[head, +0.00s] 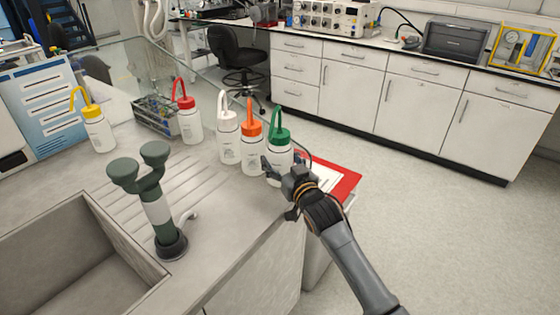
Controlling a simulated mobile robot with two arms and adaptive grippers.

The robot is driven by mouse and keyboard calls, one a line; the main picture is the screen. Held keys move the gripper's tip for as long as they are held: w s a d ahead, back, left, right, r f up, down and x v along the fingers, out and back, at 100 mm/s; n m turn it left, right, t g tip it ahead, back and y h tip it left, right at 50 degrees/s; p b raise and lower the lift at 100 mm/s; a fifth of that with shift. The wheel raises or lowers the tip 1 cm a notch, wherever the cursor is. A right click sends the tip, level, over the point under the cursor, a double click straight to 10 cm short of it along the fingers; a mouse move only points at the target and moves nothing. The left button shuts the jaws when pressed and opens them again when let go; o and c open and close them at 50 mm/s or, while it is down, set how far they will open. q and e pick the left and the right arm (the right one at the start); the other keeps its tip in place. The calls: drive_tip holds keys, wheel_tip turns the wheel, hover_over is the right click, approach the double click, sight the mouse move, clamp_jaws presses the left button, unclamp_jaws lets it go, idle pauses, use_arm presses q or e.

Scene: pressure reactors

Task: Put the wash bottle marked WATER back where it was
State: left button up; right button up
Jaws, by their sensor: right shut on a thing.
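Three wash bottles stand close together near the counter's right edge: one with a white cap (228,146), one with an orange cap (251,158) and one with a green cap (279,151). A red-capped bottle (189,123) and a yellow-capped bottle (99,132) stand farther left. Their labels are too small to read, so I cannot tell which says WATER. My right gripper (275,172) is shut at the lower body of the green-capped bottle, partly covering it. This bottle looks upright; I cannot tell whether its base touches the counter. My left gripper is not in view.
A dark green twin-headed tap (158,205) stands beside the sink (60,260). A wire rack (155,115) stands by the red-capped bottle. A red folder with paper (345,184) lies right of the green-capped bottle. The ribbed drainboard (190,180) is clear.

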drive_tip(key=shift+f, duration=0.1)
drive_tip(key=shift+f, duration=0.15)
drive_tip(key=o, duration=0.8)
drive_tip(key=v, duration=1.2)
drive_tip(key=shift+s, duration=0.1)
